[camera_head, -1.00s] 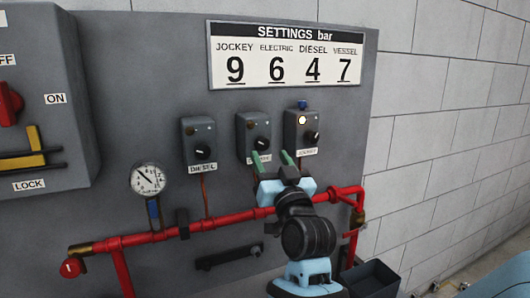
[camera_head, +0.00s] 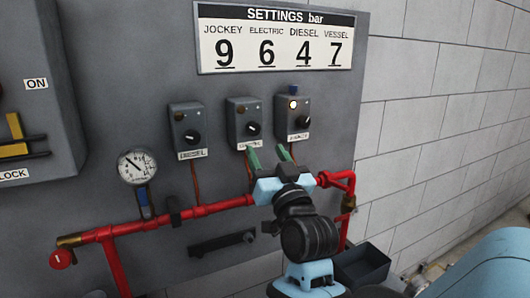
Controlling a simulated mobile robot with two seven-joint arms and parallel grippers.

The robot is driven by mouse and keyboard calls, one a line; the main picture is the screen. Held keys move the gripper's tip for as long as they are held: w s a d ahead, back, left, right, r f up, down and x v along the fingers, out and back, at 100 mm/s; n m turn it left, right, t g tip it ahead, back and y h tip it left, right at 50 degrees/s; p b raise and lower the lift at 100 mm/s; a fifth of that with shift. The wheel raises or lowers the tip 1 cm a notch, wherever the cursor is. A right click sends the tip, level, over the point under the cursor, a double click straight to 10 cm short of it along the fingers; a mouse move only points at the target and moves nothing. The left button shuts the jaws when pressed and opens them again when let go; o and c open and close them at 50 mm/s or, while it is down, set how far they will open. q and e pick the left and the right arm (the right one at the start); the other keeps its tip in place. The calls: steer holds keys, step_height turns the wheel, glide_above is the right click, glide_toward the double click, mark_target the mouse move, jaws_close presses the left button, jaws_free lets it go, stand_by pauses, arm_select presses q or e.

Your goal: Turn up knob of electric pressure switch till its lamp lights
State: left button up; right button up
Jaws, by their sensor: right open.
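The middle switch box (camera_head: 244,121) has a black knob (camera_head: 254,128) and a dark lamp; its label is partly covered by a green fingertip, so I cannot read it fully. The left box (camera_head: 187,131) is labelled DIESEL. The right box (camera_head: 293,118) has a lit lamp (camera_head: 293,104) and a label that seems to read JOCKEY. My right gripper (camera_head: 269,156) is open and empty, its green fingers pointing up below the middle and right boxes. It appears apart from both knobs. My left gripper is not in view.
A red pipe (camera_head: 210,208) runs across the panel below the boxes, with a gauge (camera_head: 136,166) at left. A settings sign (camera_head: 275,40) hangs above, showing electric 6. A grey cabinet (camera_head: 35,110) juts out at left. A dark open bin (camera_head: 362,266) stands at lower right.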

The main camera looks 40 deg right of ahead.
mark_target(255, 131)
steer(key=r+n+g+y, duration=0.1)
steer(key=n+g, duration=0.1)
steer(key=s+r+n+g+y+p, duration=0.1)
steer(key=r+n, duration=0.1)
steer(key=shift+s+r+g, duration=0.1)
steer(key=shift+s+g, duration=0.05)
steer(key=shift+g, duration=0.25)
stand_by(0.4)
steer(key=shift+x, duration=3.9)
